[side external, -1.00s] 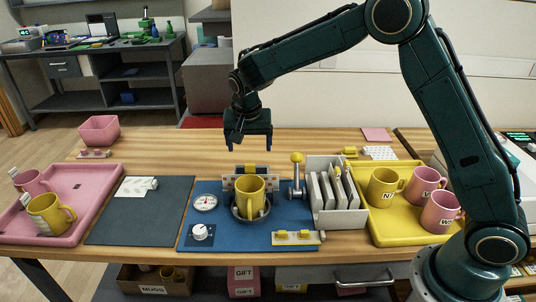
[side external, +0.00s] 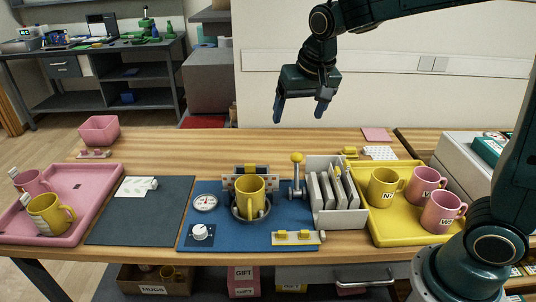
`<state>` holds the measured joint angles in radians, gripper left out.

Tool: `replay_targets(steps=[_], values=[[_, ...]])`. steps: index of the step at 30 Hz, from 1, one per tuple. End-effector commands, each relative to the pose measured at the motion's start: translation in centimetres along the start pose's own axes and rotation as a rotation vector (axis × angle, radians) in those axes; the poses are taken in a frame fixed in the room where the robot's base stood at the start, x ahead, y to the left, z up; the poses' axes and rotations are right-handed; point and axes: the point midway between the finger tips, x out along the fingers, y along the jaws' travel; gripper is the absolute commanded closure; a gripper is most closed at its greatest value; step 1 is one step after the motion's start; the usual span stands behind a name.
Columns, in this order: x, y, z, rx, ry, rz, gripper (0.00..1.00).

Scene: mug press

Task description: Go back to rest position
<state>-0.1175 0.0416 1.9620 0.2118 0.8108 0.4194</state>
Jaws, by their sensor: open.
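My gripper (side external: 300,110) is open and empty, with its two fingers pointing down. It hangs in the air well above the table, up and to the right of the mug press, against the white wall. A yellow mug (side external: 250,196) stands upright in the press on the blue mat (side external: 200,218). The gripper is clear of the mug and of the press lever (side external: 297,172).
A pink tray (side external: 92,188) with two mugs lies at the left, beside a dark mat (side external: 130,222). The air around the gripper is free.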

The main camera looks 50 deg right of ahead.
Motion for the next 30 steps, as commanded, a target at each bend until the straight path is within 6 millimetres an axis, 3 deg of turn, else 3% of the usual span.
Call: replay_targets(steps=[6, 15, 30], values=[[-3.6, 2.7, 3.3, -0.089, 0.022, -0.04, 0.19], [-6.8, 6.1, 8.4, -0.218, 0.057, -0.086, 0.19], [-8.4, 10.1, 16.8, -0.42, 0.124, -0.138, 0.19]])
